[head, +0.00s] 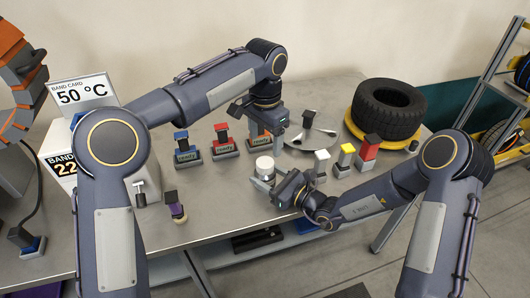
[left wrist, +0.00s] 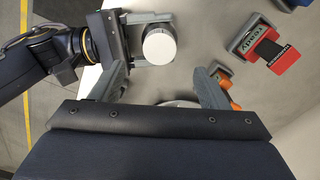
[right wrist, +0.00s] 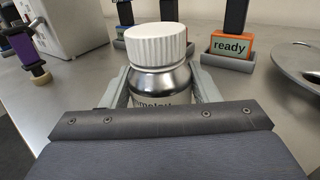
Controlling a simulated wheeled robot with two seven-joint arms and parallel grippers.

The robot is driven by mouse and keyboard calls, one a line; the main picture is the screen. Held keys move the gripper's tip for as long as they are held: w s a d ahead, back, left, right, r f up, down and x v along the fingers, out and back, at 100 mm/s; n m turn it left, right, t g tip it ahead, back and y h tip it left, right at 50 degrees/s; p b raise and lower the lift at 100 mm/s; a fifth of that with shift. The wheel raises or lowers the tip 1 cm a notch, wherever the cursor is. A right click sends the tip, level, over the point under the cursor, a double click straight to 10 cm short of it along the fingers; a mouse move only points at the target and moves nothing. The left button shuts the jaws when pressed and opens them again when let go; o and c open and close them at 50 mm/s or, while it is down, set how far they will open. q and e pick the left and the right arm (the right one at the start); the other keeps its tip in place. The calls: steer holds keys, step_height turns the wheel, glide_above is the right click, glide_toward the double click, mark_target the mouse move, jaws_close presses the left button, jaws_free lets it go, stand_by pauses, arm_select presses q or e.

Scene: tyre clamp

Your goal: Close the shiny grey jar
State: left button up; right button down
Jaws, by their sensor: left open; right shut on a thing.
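The shiny grey jar (right wrist: 160,85) stands upright on the table with a white ribbed cap (right wrist: 157,44) resting on its top. How tightly the cap sits cannot be told. My right gripper (head: 270,180) is shut around the jar's body from the side; its fingers flank the jar in the right wrist view. The cap also shows from above in the left wrist view (left wrist: 159,47) and in the head view (head: 264,164). My left gripper (left wrist: 163,82) is open and empty, above and behind the jar, with the cap beyond its fingertips in its own view.
Blue (head: 187,153), red (head: 224,147) and orange (right wrist: 228,46) "ready" blocks stand behind the jar. A round metal plate (head: 310,139) and a tyre on a yellow disc (head: 352,137) are to the right. Small white, yellow and red pieces stand near my right arm. Front left table is mostly clear.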

mark_target(274, 179)
arm_select(q)
steer(key=shift+r, duration=2.2)
arm_select(e)
steer(key=shift+c, duration=2.2)
jaws_free()
steer(key=v, duration=0.8)
steer(key=shift+b, duration=0.35)
arm_select(q)
steer(key=shift+f, duration=0.4)
